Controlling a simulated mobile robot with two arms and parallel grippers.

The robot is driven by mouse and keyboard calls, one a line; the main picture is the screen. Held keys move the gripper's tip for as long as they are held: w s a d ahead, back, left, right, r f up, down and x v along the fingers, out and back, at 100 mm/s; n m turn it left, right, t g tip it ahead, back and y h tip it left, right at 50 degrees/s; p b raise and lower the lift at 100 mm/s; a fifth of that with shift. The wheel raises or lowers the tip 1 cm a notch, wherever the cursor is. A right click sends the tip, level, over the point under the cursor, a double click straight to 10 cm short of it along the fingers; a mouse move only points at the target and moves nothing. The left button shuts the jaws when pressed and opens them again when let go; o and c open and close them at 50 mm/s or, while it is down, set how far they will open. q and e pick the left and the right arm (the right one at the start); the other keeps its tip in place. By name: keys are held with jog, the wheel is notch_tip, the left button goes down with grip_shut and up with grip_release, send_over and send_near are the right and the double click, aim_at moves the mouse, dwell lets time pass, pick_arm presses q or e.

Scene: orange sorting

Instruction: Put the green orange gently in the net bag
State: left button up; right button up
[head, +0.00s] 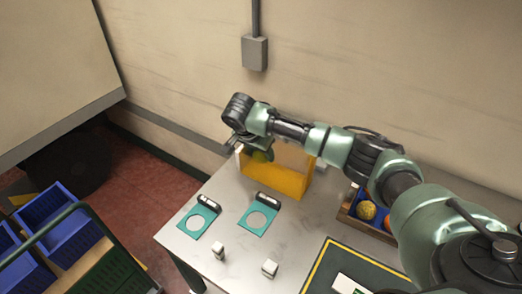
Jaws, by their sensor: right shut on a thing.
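My right gripper (240,146) is at the far left end of my right arm, over the back of the table. It is shut on the green orange (262,156), which shows only partly under the wrist. The green orange is at the upper left of an open-topped yellow holder (284,182). I cannot tell whether the fruit is inside the holder or above its rim. No netting can be made out, so I cannot tell whether this holder is the net bag. My left gripper is not in view.
A wooden crate (346,215) at right holds a yellow-orange fruit (367,210) and another orange fruit, partly behind my arm. Two teal plates with round holes (199,217) and small white blocks (269,268) lie on the grey table (235,245). Blue bins (48,210) stand left.

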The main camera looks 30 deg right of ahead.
jog(key=shift+f, duration=0.35)
dwell(0.3)
jog(key=o, duration=1.5)
jog(key=shift+r, duration=0.1)
jog(key=shift+r+p, duration=3.95)
jog(key=shift+p, duration=0.35)
